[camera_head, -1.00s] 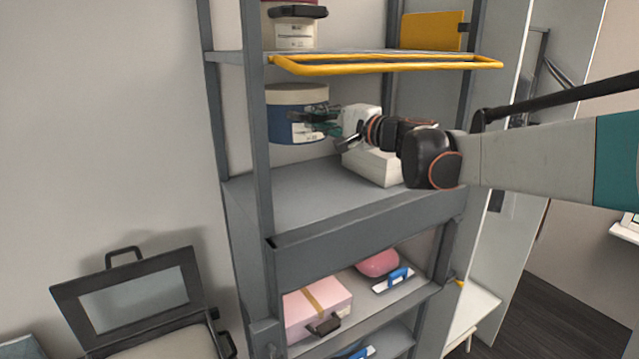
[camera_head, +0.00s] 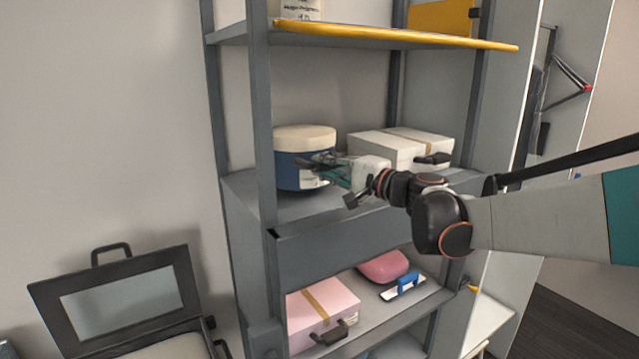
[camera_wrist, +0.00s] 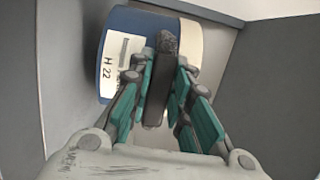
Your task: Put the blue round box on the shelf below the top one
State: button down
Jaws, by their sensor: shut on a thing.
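The blue round box (camera_head: 288,172) with a cream lid is upright at the left end of the shelf below the top one (camera_head: 352,222). Its base looks at or just above the shelf surface; I cannot tell if it touches. My gripper (camera_head: 322,172) is shut on the box's near right side, on a dark tab. In the wrist view the box (camera_wrist: 112,60) lies sideways in the picture, its label facing me, and the gripper fingers (camera_wrist: 164,75) close on the dark tab.
White boxes (camera_head: 385,148) stand to the right on the same shelf. The top shelf's yellow edge (camera_head: 400,38) runs above. A grey upright (camera_head: 262,120) stands close left of the box. A pink box (camera_head: 318,310) and a pink bundle (camera_head: 383,267) lie on the shelf below.

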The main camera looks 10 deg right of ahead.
notch_tip(320, 180, down, 3)
jog(key=shift+w+f+b, duration=0.1)
jog(key=shift+w+b, duration=0.05)
jog(key=shift+b, duration=0.55)
jog(key=shift+r, duration=0.2)
jog(key=c, duration=1.5)
grip_release()
jog(key=shift+f, duration=0.15)
